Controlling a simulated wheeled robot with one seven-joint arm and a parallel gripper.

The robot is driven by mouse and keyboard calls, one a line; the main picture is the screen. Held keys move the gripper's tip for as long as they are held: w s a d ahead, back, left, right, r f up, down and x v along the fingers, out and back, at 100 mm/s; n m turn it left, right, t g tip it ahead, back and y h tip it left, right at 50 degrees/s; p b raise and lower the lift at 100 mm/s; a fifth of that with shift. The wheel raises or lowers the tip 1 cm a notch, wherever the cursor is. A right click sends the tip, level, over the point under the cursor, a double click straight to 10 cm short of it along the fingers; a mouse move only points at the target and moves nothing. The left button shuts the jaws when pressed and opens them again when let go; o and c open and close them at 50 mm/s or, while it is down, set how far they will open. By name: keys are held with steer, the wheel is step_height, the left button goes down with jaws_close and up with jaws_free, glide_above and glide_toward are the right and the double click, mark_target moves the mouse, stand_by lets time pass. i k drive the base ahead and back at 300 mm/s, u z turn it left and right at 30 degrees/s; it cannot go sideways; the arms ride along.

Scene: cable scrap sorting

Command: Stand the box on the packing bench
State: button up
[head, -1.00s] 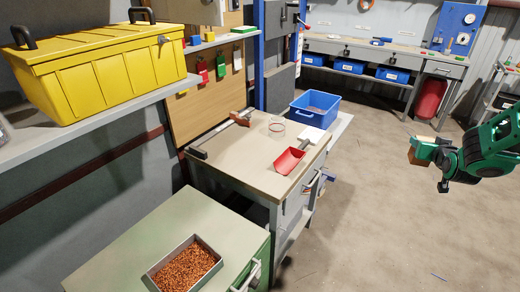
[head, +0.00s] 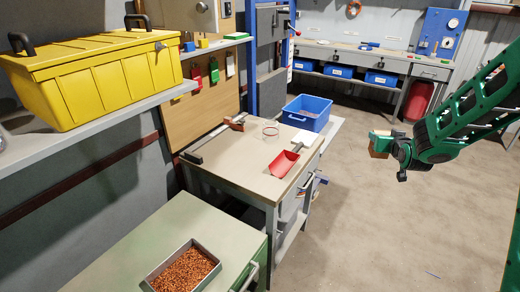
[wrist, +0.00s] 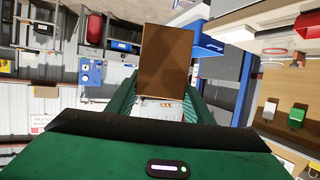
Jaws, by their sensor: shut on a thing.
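A small brown box (head: 379,147) is held in my gripper (head: 390,142) at the right of the head view, up in the air over open floor. The wrist view shows the box (wrist: 163,62) standing out between the green fingers of my gripper (wrist: 160,102), which are shut on it. A bench with a beige top (head: 235,172) stands in the middle of the head view, left of the gripper and apart from it. Another bench (head: 350,52) stands along the back wall. I cannot tell which one is the packing bench.
On the middle bench lie a red scoop (head: 284,163), a clamp-like tool (head: 212,140) and a ring (head: 270,131). A blue bin (head: 308,113) stands behind it. A green cabinet (head: 150,238) with a tray of copper bits (head: 185,272) is in front. A yellow toolbox (head: 95,85) sits on a shelf.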

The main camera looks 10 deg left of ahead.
mark_target(251, 161)
steer(key=i, duration=0.95)
